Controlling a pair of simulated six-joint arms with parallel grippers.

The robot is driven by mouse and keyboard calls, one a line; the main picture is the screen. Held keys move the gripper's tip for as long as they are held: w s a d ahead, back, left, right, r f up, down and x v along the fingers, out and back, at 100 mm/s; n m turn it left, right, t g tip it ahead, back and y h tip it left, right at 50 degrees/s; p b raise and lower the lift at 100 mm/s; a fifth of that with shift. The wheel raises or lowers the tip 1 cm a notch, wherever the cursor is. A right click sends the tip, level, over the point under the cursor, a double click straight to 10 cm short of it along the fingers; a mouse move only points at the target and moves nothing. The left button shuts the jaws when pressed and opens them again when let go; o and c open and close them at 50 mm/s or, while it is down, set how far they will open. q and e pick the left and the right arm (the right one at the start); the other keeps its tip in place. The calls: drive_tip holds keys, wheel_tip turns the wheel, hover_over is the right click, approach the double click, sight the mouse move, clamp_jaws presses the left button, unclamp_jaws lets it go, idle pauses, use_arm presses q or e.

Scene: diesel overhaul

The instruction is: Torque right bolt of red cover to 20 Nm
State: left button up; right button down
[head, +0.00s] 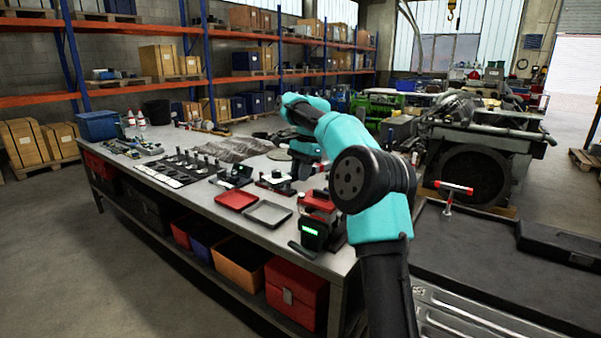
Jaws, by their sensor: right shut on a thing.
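My right arm comes in from the lower right and bends over the workbench (330,262). My right gripper (306,168) is small and partly hidden behind my forearm, low over the bench. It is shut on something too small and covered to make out. A red block-like part (317,201), possibly the red cover, is on the bench just in front of it, partly hidden by my arm. I cannot make out its bolts. A black device with a lit green display (314,230) stands at the near edge in front of the red part. My left gripper is not in view.
A red tray (236,200) and a grey tray (267,214) lie left of the red part. Small parts lie on a dark mat (170,172). A red T-handle tool (454,188) stands on the dark-topped cabinet (470,250) at right. An engine (475,165) is behind.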

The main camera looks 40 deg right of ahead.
drive_tip(key=s+a, duration=0.4)
drive_tip(key=shift+s, duration=0.35)
